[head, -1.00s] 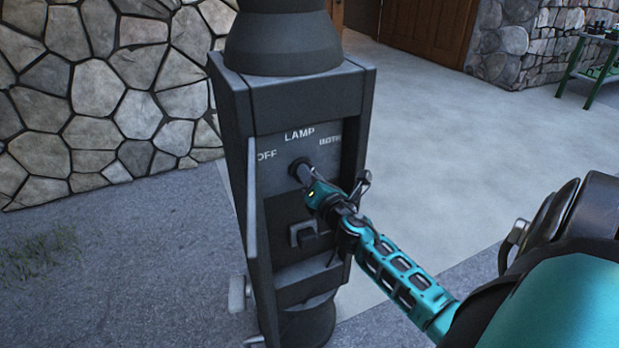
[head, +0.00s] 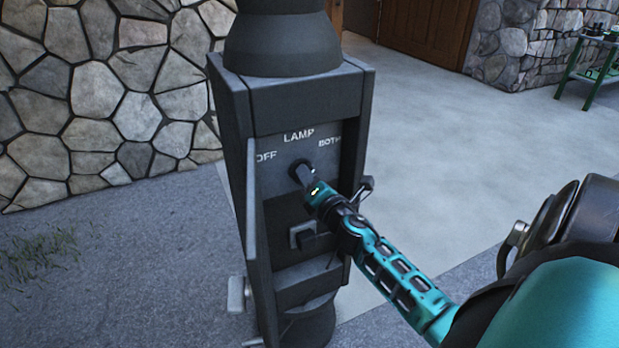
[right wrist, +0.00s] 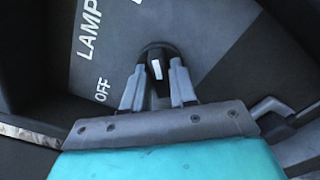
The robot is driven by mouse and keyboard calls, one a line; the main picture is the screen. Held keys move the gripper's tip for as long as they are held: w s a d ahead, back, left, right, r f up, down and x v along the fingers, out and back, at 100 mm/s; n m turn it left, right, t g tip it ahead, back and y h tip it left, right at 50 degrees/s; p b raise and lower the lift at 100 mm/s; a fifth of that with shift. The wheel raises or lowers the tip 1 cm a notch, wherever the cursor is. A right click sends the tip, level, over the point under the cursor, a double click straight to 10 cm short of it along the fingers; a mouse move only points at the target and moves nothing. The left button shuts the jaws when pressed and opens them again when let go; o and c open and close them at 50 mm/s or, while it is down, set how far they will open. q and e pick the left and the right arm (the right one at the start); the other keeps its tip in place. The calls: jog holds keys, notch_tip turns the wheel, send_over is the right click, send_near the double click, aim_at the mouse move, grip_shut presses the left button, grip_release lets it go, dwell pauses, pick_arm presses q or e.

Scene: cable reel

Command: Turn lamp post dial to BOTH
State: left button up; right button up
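The lamp post (head: 290,85) stands upright in the middle of the head view, its panel lettered OFF, LAMP and BOTH. The dark round dial (head: 299,170) sits below the LAMP lettering. In the right wrist view the dial (right wrist: 157,62) shows a white mark on its knob. My right gripper (head: 311,180) is at the dial from the lower right. In the right wrist view its two fingers (right wrist: 157,84) are apart, one on each side of the knob; firm contact is not visible. Where the dial points is hard to tell. My left gripper is not in view.
An open cover (head: 258,225) stands out at the panel's left edge. A square socket-like fitting (head: 302,235) lies below the dial. A stone wall (head: 90,100) is behind at left. Open paving lies to the right, with a green stand (head: 590,75) far off.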

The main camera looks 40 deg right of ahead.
jog(key=o, duration=0.3)
jog(key=b+v, duration=0.1)
jog(key=v, duration=1.2)
jog(key=shift+d, duration=0.1)
